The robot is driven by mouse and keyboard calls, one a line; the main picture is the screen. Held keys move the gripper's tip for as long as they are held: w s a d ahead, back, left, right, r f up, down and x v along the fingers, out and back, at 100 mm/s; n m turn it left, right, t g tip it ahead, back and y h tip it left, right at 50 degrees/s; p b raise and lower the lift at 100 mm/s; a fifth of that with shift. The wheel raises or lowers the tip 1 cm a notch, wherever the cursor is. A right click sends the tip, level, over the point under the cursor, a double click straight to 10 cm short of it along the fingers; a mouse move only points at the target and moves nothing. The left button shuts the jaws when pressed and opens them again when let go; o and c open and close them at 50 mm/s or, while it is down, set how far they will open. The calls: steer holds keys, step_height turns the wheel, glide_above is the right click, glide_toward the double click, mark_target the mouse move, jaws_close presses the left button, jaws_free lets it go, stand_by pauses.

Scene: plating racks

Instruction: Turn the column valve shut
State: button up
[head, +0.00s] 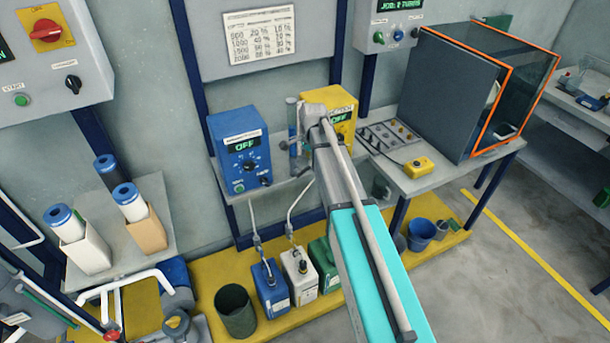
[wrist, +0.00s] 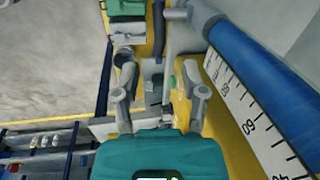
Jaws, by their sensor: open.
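The blue graduated column (wrist: 240,60) runs along the right of the wrist view, with a white number scale beside it. A grey fitting (wrist: 178,14) with a thin grey stem sits at its upper end in that view. I cannot make out the valve's handle or its setting for certain. My gripper (wrist: 158,92) is open, its two grey fingers apart, to the left of the column. A small green spot (wrist: 172,82) shows between the fingers. In the head view my gripper (head: 312,110) is beside a slim column (head: 291,104), partly hiding the area behind it.
A blue control box (head: 240,150) and a yellow one (head: 342,125), both reading OFF, stand close around my gripper. Jerrycans, including a white one (head: 300,275), stand below on a yellow platform (head: 350,290). A side table (head: 440,172) stands at the right. Open floor lies beyond.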

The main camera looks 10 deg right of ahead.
mark_target(306, 169)
steer(key=shift+w+a+f+b, duration=0.1)
steer(key=shift+w+f+b, duration=0.1)
steer(key=shift+f+b, duration=1.05)
steer(key=shift+w+a+f+b, duration=0.1)
steer(key=shift+w+f+b, duration=0.15)
steer(key=shift+f+b, duration=0.95)
steer(key=shift+w+a+f+b, duration=0.1)
steer(key=shift+w+f+b, duration=0.1)
steer(key=shift+f+b, duration=1.05)
steer(key=shift+f, duration=0.1)
steer(key=shift+d, duration=0.1)
jaws_close()
